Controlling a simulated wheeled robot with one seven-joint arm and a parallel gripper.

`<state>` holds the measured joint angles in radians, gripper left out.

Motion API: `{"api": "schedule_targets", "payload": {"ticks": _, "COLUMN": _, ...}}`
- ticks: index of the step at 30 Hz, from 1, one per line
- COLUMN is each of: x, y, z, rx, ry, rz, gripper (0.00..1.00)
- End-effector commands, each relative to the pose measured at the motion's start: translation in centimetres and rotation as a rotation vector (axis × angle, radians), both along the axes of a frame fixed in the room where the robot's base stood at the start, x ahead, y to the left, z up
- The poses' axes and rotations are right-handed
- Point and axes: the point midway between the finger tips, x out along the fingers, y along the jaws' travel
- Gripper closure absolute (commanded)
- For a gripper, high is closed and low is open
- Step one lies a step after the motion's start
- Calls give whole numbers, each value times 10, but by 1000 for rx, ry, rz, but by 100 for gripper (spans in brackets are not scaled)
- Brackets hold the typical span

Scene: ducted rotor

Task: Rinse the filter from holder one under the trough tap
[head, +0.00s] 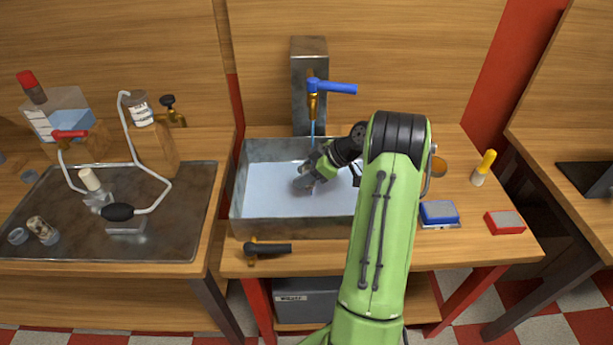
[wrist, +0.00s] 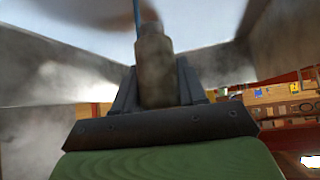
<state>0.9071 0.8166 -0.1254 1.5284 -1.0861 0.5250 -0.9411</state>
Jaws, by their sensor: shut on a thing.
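My gripper (head: 308,181) reaches down into the metal trough (head: 290,229), below the tap (head: 312,103) with the blue lever. In the wrist view my gripper (wrist: 157,85) is shut on a dull, grey-brown cylindrical piece, the filter (wrist: 154,62), held between its two fingers. A thin blue stream of water (head: 313,129) falls from the tap toward the gripper. The stream also shows in the wrist view (wrist: 137,14), coming down at the top of the filter. In the head view the gripper and wrist mostly hide the filter.
A dark-handled valve (head: 268,248) sits at the trough's front edge. A blue sponge-like block (head: 439,212) and a red one (head: 504,222) lie to the right, near a yellow-handled tool (head: 484,168). A metal tray (head: 190,221) with tubing and a bottle is on the left.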

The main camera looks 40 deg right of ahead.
Motion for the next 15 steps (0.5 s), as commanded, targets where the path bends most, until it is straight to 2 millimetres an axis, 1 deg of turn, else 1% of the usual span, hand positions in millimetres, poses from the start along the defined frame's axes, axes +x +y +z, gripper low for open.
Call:
{"api": "schedule_targets", "payload": {"ticks": 8, "x": 1, "y": 0, "z": 1, "rx": -1, "ry": 0, "rz": 1, "gripper": 89}}
{"api": "schedule_targets", "payload": {"ticks": 15, "x": 11, "y": 0, "z": 1, "rx": 0, "ry": -2, "rz": 3, "gripper": 89}}
